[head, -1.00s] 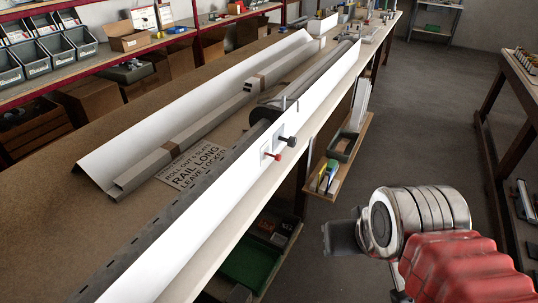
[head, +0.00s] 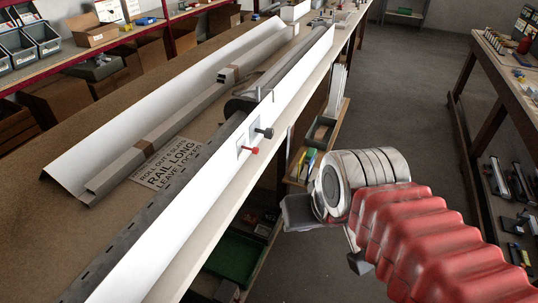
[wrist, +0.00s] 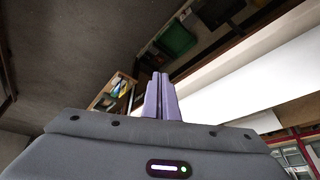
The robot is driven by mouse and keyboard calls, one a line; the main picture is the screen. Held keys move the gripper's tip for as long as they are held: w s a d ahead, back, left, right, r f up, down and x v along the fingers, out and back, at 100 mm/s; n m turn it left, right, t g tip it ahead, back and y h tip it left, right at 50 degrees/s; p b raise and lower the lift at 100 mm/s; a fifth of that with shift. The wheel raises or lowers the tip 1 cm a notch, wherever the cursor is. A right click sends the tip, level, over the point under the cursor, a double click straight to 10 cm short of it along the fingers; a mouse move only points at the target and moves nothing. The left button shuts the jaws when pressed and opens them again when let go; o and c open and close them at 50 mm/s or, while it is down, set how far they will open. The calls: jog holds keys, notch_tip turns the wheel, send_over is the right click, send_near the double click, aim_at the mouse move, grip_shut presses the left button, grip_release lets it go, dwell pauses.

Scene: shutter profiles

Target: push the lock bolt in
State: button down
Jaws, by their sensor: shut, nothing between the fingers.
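A long white shutter profile (head: 190,218) stands along the bench's right edge. A red-headed pin (head: 250,150) and a dark-headed pin (head: 264,133) stick out of a small plate on its right face. I cannot tell which is the lock bolt; both heads stand out from the face. My gripper (head: 297,212) is right of and below the pins in the head view, clear of the profile. In the wrist view its two fingers (wrist: 162,85) are shut and empty. The white profile (wrist: 265,70) also shows there at the right, but I cannot make out the pins.
A side shelf with tools (head: 312,158) hangs under the bench edge, behind my gripper. A sign (head: 160,178) and grey rails lie on the bench (head: 75,155). A green bin (head: 237,255) is below. Another bench (head: 496,85) stands at the right; the floor between is clear.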

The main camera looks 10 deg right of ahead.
jog(key=w+a+f+m+g+y, duration=0.2)
jog(key=w+f+m+y, duration=0.1)
jog(key=w+m+y, duration=0.25)
jog(key=w+a+f+m+g+y, duration=0.2)
jog(key=w+f+m+y, duration=0.15)
jog(key=w+m, duration=0.35)
jog(key=w+d+f+m+t+y, duration=0.2)
jog(key=w+d+f+m+t, duration=0.1)
jog(key=w+d+m, duration=0.3)
jog(key=w+d+f+m+t+y, duration=0.3)
jog(key=w+d+m+t, duration=0.3)
jog(key=w+d, duration=0.3)
jog(key=shift+d, duration=0.35)
send_near(250, 149)
jog(key=x, duration=0.3)
jog(key=shift+w+a+f, duration=0.25)
jog(key=shift+f, duration=0.1)
